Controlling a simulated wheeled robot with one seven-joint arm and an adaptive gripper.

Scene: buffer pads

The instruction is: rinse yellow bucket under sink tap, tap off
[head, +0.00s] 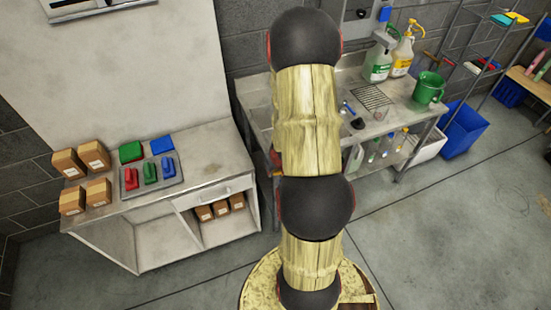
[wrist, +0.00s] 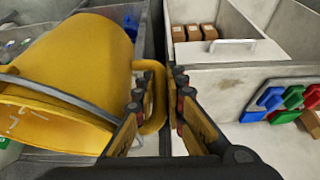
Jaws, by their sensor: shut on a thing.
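The yellow bucket (wrist: 75,60) fills the left of the wrist view, tilted with its open mouth toward the lower left. A grey bail or rim band crosses it. My gripper (wrist: 160,90) is shut on the bucket's yellow side handle. The bucket and gripper do not show in the head view, where my arm hides them. The sink counter (head: 400,112) stands behind my arm in the head view, and the basin is mostly hidden. A small blue-handled metal fitting (head: 347,106) shows on it; I cannot tell whether it is the tap. No running water is visible.
A cabinet (head: 215,165) with cartons and coloured pads (head: 150,172) stands left. A blue bin (head: 465,130) is right of the counter. The floor at right is clear.

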